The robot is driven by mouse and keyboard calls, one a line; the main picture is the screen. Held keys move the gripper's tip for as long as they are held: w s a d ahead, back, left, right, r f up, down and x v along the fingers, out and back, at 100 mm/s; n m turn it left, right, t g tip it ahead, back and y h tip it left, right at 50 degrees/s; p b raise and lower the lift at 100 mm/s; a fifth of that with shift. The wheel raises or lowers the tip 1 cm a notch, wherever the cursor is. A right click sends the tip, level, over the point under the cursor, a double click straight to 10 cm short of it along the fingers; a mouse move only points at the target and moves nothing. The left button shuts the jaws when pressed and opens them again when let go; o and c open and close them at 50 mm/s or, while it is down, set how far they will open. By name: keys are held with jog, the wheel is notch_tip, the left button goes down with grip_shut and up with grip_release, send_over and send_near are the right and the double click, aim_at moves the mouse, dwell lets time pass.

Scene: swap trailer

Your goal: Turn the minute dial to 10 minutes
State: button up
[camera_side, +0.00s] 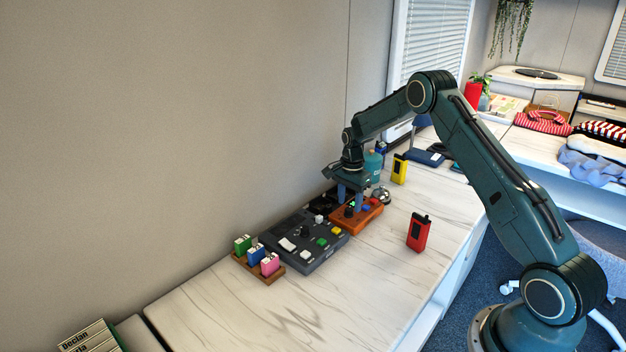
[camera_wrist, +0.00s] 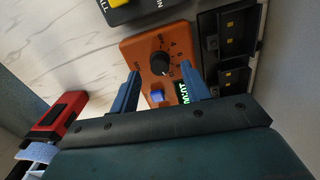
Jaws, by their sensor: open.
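The orange timer box (camera_side: 368,217) sits on the white marble-look counter, at the right end of the dark control panel. In the wrist view the orange box (camera_wrist: 132,57) shows a round black dial (camera_wrist: 160,64) with a pale pointer line, a blue button (camera_wrist: 157,96) and a green lit display (camera_wrist: 183,92). I cannot read the display or the dial setting surely. My gripper (camera_side: 352,206) is above the box, pointing down. In the wrist view its blue fingers (camera_wrist: 162,82) are spread apart, with the dial between and slightly beyond their tips. I cannot tell whether either finger touches it.
The dark panel (camera_side: 300,256) with several buttons adjoins the box. A wooden tray (camera_side: 277,277) holds green, blue and pink blocks. A red handset (camera_side: 418,233) and a yellow handset (camera_side: 400,169) stand nearby. A silver bell (camera_side: 381,195) is close behind the box.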

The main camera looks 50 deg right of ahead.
aim_at(349, 210)
notch_tip(349, 210, up, 12)
jog(key=shift+f, duration=0.15)
dwell(0.3)
jog(key=s+a+r+n+t, duration=0.1)
jog(key=s+a+r+n, duration=0.4)
jog(key=s+a+r, duration=0.3)
jog(key=s+a+r+n+t, duration=0.2)
jog(key=s+a+r+n, duration=0.3)
jog(key=a+r, duration=0.4)
jog(key=s+a+n+t, duration=0.1)
jog(key=s+a+n, duration=0.2)
jog(key=s, duration=0.7)
jog(key=s+a+n+t, duration=0.1)
jog(key=s+a+n, duration=0.3)
jog(key=s, duration=0.7)
jog(key=shift+n+t, duration=0.3)
jog(key=shift+n, duration=0.6)
